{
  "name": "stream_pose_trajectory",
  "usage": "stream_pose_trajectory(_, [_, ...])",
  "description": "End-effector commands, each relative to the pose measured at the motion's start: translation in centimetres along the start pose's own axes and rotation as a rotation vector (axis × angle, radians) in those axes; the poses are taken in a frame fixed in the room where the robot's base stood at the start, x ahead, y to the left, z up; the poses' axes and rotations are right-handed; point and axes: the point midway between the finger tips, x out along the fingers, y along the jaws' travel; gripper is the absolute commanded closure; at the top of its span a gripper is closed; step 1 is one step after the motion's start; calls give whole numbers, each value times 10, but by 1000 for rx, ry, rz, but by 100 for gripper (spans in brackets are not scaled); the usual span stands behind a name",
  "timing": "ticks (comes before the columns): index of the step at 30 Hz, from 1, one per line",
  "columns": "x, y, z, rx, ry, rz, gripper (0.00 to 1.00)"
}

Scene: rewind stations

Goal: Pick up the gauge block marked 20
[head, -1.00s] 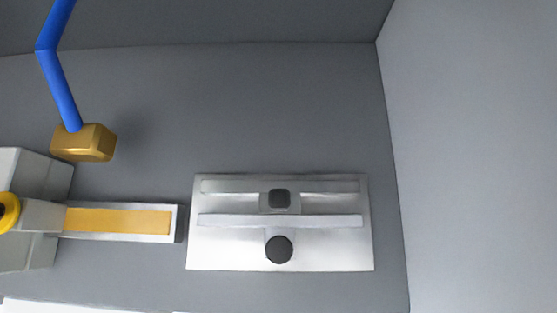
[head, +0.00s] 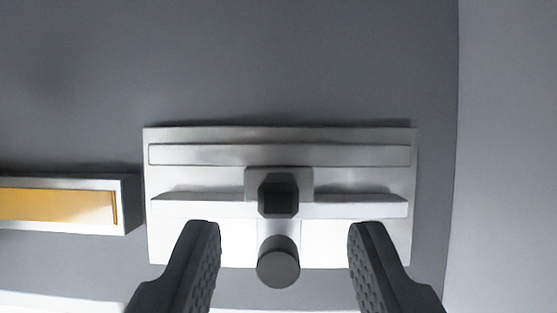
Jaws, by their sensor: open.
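My gripper (head: 285,228) is open, with one dark finger at each side of the lower picture. Between and just beyond the fingers is a metal fixture, a silver plate (head: 380,240) with two long horizontal rails. A dark square-topped piece (head: 278,197) stands at its middle, and a dark grey round knob (head: 278,268) is at its front. The fingers show no contact with either. No block with a readable 20 is in view, and I cannot tell whether any of these pieces is a gauge block.
To the left lies a silver bar with a yellow strip (head: 60,205), its end close to the plate. A light grey wall or panel (head: 510,150) rises on the right. The grey surface (head: 270,60) behind the plate is clear.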

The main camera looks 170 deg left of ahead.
Motion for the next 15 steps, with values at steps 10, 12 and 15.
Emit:
stream_pose_trajectory(10, [43, -3, -2, 0, -1, 0, 58])
stream_pose_trajectory(12, [46, -2, -2, 0, -1, 0, 58])
stream_pose_trajectory(15, [47, -2, -2, 0, 0, 0, 58])
